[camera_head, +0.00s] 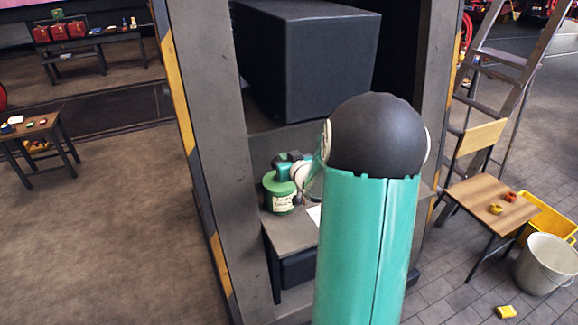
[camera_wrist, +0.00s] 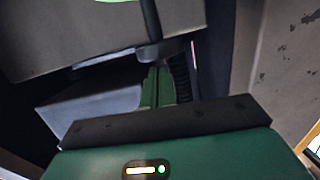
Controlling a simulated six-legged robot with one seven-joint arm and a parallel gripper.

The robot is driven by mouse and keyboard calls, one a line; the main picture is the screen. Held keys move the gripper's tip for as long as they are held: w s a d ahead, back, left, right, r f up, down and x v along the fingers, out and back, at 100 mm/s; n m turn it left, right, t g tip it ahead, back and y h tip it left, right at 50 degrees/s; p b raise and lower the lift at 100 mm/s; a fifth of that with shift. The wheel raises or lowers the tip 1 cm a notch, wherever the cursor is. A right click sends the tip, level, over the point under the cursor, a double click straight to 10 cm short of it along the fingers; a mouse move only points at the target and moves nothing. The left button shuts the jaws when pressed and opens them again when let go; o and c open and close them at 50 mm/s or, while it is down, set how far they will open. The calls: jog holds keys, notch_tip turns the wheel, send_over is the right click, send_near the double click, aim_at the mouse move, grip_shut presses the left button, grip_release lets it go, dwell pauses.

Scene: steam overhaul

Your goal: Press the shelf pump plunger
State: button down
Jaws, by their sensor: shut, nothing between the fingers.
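A green canister (camera_head: 280,194) with a pale label stands on a grey shelf (camera_head: 290,234) inside the dark frame. It looks like the shelf pump. Its top is covered by the dark and teal end of my arm, so I cannot make out the plunger. I cannot tell from here whether my gripper touches it. In the wrist view my gripper (camera_wrist: 158,86) has its two green fingers together, with nothing between them. A sliver of green (camera_wrist: 118,1) shows at the top edge there, too cut off to identify.
A large dark box (camera_head: 305,65) sits above the shelf. A striped post (camera_head: 200,150) stands left of it. On the right are a chair (camera_head: 490,205), a ladder (camera_head: 500,60), a bucket (camera_head: 545,265) and a yellow crate (camera_head: 548,220). Open floor lies to the left.

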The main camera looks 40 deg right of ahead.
jog(key=v, duration=1)
jog(key=shift+s+r, duration=0.1)
dwell(0.4)
